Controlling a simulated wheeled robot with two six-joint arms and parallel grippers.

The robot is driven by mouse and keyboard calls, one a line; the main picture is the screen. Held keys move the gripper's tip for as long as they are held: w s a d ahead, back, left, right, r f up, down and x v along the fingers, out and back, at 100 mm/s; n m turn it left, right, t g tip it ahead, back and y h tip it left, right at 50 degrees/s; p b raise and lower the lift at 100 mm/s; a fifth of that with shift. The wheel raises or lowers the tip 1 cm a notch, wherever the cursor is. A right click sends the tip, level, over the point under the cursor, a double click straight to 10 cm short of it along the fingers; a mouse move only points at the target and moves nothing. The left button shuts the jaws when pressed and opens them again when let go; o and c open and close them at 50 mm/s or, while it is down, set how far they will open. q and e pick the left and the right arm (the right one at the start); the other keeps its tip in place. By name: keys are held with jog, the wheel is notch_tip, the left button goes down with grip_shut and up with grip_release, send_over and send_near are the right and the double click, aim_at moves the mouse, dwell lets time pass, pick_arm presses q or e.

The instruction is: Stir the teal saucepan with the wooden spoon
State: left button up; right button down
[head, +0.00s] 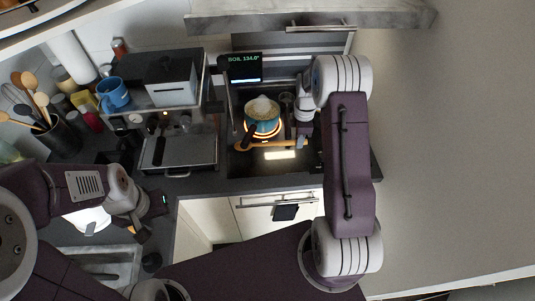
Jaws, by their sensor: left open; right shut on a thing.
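The teal saucepan (263,126) sits on a burner with a glowing orange ring, and pale, frothy-looking contents rise at its top. Its dark handle (246,138) points toward the lower left. The wooden spoon (268,146) lies across the picture just in front of the pan, its head to the left, and appears outside the pan. My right gripper (303,142) is shut on the spoon's right end, to the right of the pan; the fingers are small and partly hidden by my arm. My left gripper (150,212) is open and empty over the counter's front edge at the left.
A display (243,68) behind the pan reads about "BOIL 134.0°". A coffee machine (178,150) with a blue mug (114,94) on top stands left of the hob. A crock of utensils (60,137) stands far left. A hood or shelf edge (310,18) overhangs at the back.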

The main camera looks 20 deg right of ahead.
notch_tip(320, 180, up, 26)
jog(key=p, duration=1.8)
jog(key=shift+f, duration=0.15)
